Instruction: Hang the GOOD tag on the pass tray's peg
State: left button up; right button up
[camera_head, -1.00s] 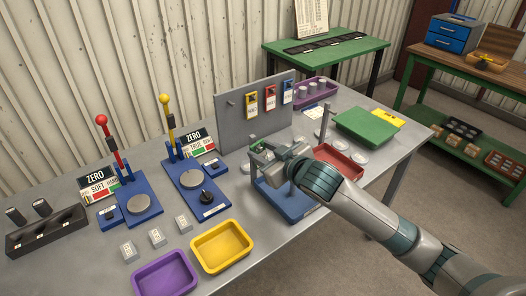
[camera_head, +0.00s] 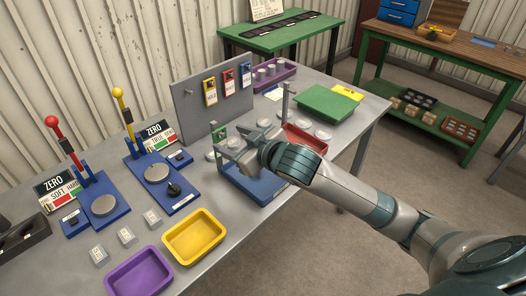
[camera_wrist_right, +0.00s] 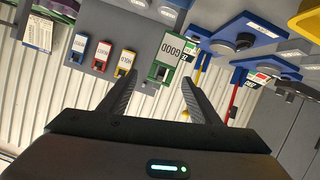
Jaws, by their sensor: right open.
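The GOOD tag is the green tag (camera_head: 222,137) with a white label, standing upright at the back left of the blue tray (camera_head: 246,190). In the right wrist view, the green tag (camera_wrist_right: 168,58) is just beyond my fingertips, its label facing me. My right gripper (camera_head: 226,148) is open at the tag, and its two spread fingers also show in the wrist view (camera_wrist_right: 160,84). The tag does not look gripped. The peg that may bear it is hidden behind the tag and my fingers, so I cannot tell how it hangs. My left gripper is out of view.
A grey board (camera_head: 196,119) with yellow, red and blue tags stands behind. A tall post (camera_head: 286,103) rises by the red tray (camera_head: 308,141). The green tray (camera_head: 324,103) lies further right. The yellow tray (camera_head: 194,236) and purple tray (camera_head: 138,276) are at the front.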

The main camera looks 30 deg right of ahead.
pick_arm(q)
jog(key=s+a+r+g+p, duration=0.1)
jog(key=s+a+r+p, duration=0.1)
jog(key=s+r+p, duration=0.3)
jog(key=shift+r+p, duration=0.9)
jog(key=shift+p, duration=0.75)
pick_arm(e)
jog(key=v, duration=1.3)
jog(key=shift+s, duration=0.3)
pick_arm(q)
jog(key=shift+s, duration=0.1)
pick_arm(e)
jog(key=shift+d, duration=0.1)
